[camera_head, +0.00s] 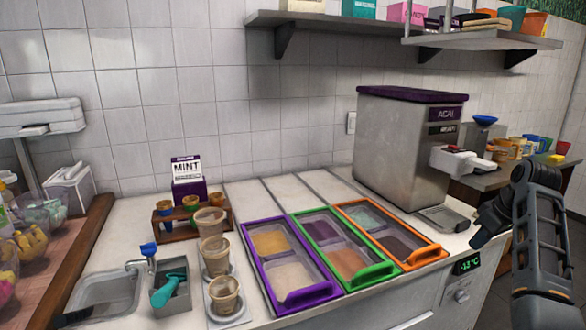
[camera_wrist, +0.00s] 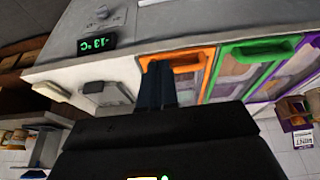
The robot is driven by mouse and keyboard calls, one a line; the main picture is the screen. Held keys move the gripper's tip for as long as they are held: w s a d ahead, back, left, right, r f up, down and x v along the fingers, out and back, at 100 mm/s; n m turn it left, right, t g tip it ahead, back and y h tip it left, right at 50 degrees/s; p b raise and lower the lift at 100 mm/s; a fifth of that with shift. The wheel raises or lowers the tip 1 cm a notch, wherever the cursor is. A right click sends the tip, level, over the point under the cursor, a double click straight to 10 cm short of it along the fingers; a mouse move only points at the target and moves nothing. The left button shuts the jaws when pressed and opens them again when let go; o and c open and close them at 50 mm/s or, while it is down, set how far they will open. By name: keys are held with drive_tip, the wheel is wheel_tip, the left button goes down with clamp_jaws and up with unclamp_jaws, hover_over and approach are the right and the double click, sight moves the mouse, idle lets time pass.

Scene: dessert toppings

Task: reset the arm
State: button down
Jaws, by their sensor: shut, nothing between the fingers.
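My gripper (camera_head: 477,241) is at the right in the head view, beside the counter's right end, at the end of my raised, folded arm. In the wrist view its dark fingers (camera_wrist: 158,84) are together and hold nothing. They appear in front of the orange-framed topping bin (camera_wrist: 190,62), with no contact that I can make out. The head view shows the orange bin (camera_head: 425,257) left of my gripper, beside the green bin (camera_head: 375,274) and the purple bin (camera_head: 309,298). The bins' clear lids are down.
The steel acai machine (camera_head: 400,150) stands at the back of the counter. A wall shelf (camera_head: 340,24) hangs above. Open floor lies right of the counter.

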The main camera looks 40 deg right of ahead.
drive_tip(key=w+a+f+t+h, duration=0.1)
drive_tip(key=w+a+f+h, duration=0.15)
drive_tip(key=a+f, duration=1.25)
drive_tip(key=s+a+f+t, duration=0.1)
drive_tip(key=s+a+f, duration=0.1)
drive_tip(key=a, duration=0.6)
drive_tip(key=s+a+f+t, duration=0.1)
drive_tip(key=s+a+f, duration=0.2)
drive_tip(key=a, duration=0.5)
drive_tip(key=s+a+r+n+t, duration=0.2)
drive_tip(key=s+a+r+t, duration=0.3)
drive_tip(key=s+a, duration=0.8)
drive_tip(key=s+a+r+t+y, duration=0.1)
drive_tip(key=s+a+r+y, duration=0.1)
drive_tip(key=s+a+r, duration=0.2)
drive_tip(key=s+a+r+t+y, duration=0.1)
drive_tip(key=s+a+r, duration=0.2)
drive_tip(key=r, duration=0.8)
drive_tip(key=shift+s+a+n+t+y, duration=0.3)
drive_tip(key=shift+s+a+y, duration=0.1)
drive_tip(key=shift+s, duration=0.3)
